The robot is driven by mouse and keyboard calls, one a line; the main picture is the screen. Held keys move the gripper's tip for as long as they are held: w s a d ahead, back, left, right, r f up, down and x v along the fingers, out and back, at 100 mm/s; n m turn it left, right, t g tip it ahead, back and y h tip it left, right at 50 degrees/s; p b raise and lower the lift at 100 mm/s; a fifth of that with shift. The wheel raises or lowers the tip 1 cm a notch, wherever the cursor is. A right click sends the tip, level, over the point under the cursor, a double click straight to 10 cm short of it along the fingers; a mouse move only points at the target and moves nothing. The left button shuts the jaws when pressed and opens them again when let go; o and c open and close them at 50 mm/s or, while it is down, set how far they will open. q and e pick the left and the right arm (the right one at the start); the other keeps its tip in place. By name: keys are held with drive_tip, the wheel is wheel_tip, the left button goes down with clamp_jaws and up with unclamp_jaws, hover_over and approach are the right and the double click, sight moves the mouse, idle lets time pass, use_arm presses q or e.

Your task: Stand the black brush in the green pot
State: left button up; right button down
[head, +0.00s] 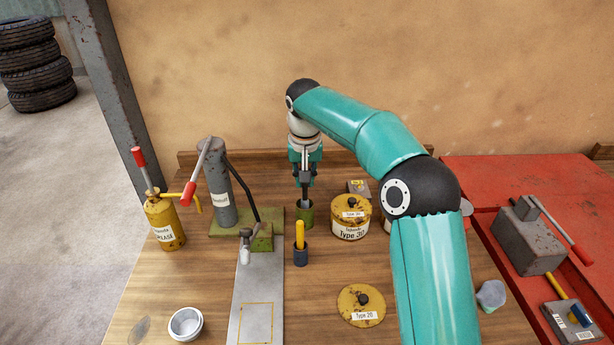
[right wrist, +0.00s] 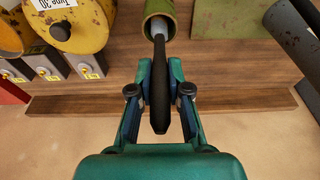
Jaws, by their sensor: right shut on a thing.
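The black brush (right wrist: 160,85) is between the fingers of my right gripper (head: 306,184), which is shut on its dark handle. The brush points down, and its pale lower end reaches the mouth of the green pot (head: 304,217). The right wrist view also shows the green pot (right wrist: 160,10) with the pale part of the brush at its opening. How deep the brush sits, and whether it touches the bottom, is hidden. The pot stands upright on the wooden bench. My left gripper is not in view.
A yellow Type 30 tin (head: 350,218) is close on the right. A grey press (head: 222,180) on a green base stands left. A round yellow lid (head: 361,306) lies nearer.

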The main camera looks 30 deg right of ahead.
drive_tip(key=c, duration=1)
unclamp_jaws()
drive_tip(key=shift+c, duration=0.2)
drive_tip(key=v, duration=1.1)
drive_tip(key=shift+r, duration=0.4)
drive_tip(key=shift+a, duration=0.15)
